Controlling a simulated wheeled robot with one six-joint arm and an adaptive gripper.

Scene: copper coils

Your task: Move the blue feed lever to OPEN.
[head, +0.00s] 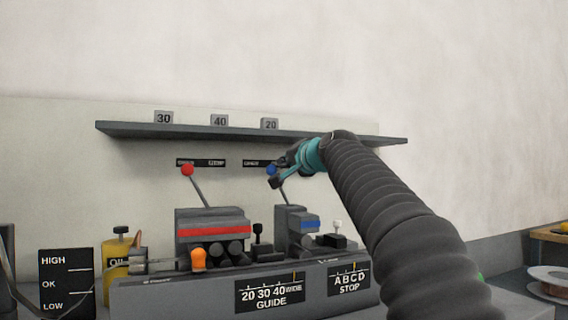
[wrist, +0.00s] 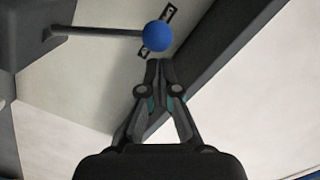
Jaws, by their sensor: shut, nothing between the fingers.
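The blue feed lever has a round blue knob (head: 271,169) on a thin grey rod, rising from a grey block with a blue band (head: 310,224). In the head view the lever leans to the left, under a dark label strip partly hidden by my arm. My gripper (head: 276,181) is at the knob's right side. In the wrist view the blue knob (wrist: 159,36) is just beyond the fingertips of my gripper (wrist: 159,62). The fingers are shut with nothing between them. I cannot tell whether they touch the knob.
A red-knobbed lever (head: 187,170) stands to the left on a red-banded block (head: 214,231). A dark shelf (head: 330,135) with number blocks runs just above my gripper. A yellow oil can (head: 116,256) and a HIGH/OK/LOW board (head: 67,283) are at the left.

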